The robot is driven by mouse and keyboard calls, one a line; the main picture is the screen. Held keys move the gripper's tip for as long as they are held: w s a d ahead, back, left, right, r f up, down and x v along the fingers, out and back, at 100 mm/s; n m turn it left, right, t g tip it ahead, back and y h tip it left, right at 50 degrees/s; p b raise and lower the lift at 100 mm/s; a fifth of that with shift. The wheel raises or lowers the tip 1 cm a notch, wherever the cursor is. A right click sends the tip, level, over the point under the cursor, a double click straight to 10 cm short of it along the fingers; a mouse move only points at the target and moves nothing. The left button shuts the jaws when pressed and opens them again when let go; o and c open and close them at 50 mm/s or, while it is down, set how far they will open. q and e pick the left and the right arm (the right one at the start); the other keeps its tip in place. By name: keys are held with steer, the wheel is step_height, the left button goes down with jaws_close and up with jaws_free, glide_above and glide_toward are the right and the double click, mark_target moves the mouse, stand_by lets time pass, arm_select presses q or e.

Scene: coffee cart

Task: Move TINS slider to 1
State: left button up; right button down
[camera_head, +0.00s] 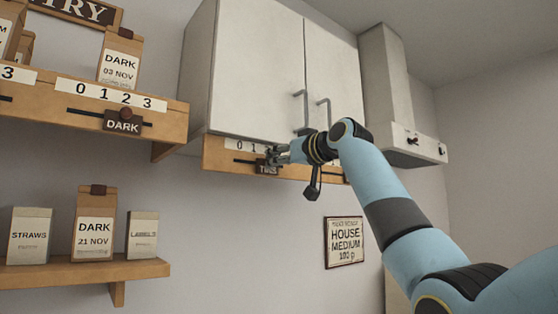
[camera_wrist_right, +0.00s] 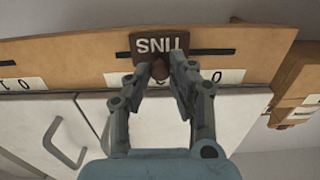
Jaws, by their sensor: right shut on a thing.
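The TINS slider (camera_head: 267,168) is a dark plate on the wooden rail (camera_head: 222,158) under the white wall cabinet. In the head view it sits right of the 1 on the number strip (camera_head: 246,146); the number directly above it is hidden by my gripper. In the right wrist view the TINS plate (camera_wrist_right: 159,43) is upside down, with its round brown knob (camera_wrist_right: 160,70) between my fingers. My right gripper (camera_head: 275,154) is shut on this knob. In the wrist view my right fingertips (camera_wrist_right: 165,72) hide part of the strip. My left gripper is not in view.
The white cabinet (camera_head: 255,70) with two handles is just above the rail. A range hood (camera_head: 410,145) stands to the right. The DARK slider (camera_head: 123,123) is on a separate rail at left. A HOUSE MEDIUM sign (camera_head: 344,242) hangs below; the wall around it is clear.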

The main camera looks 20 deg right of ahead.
steer(key=a, duration=0.2)
steer(key=s+a, duration=0.1)
steer(key=a, duration=0.1)
steer(key=shift+s, duration=0.2)
steer(key=c, duration=1.2)
jaws_free()
steer(key=shift+d, duration=0.15)
steer(key=v, duration=1.2)
steer(key=shift+f, duration=0.1)
